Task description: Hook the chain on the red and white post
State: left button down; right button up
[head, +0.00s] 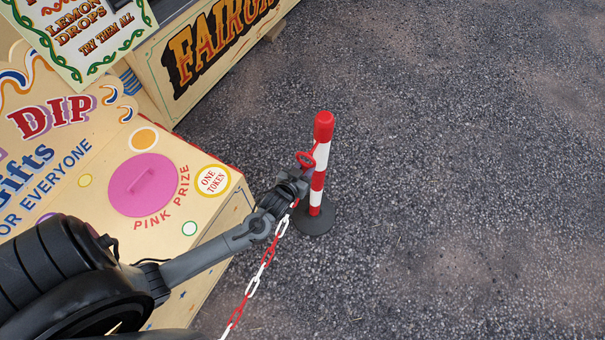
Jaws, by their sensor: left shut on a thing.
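A red and white striped post (320,165) with a red rounded top stands upright on a round dark base (318,222) on the ground. My left gripper (301,176) is beside the post on its left, shut on the red and white chain (266,262). A red hook or ring (306,159) sticks out past the fingertips, close to the post's upper part; I cannot tell whether it touches the post. The chain hangs from the gripper down to the lower left and leaves the picture. My right gripper is not in view.
A cream lucky-dip box (100,185) with a round pink lid (142,185) stands at the left, under my left arm. A stall with a painted sign (215,45) and a lemon drops board (85,35) are behind it. Bare tarmac (460,200) lies open to the right.

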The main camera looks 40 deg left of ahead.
aim_at(318, 154)
pick_arm(q)
jog(key=shift+r+b+x, duration=0.2)
jog(key=shift+b+x, duration=0.6)
jog(key=shift+x, duration=0.2)
jog(key=shift+r+b+x, duration=0.25)
jog(key=shift+b+x, duration=0.55)
jog(key=shift+x, duration=0.2)
jog(key=shift+w+a+f, duration=0.15)
jog(key=shift+w+f, duration=0.35)
jog(key=shift+w, duration=0.15)
jog(key=shift+w+f, duration=0.1)
jog(key=shift+f, duration=0.1)
jog(key=shift+f, duration=0.1)
jog(key=c, duration=0.8)
grip_release()
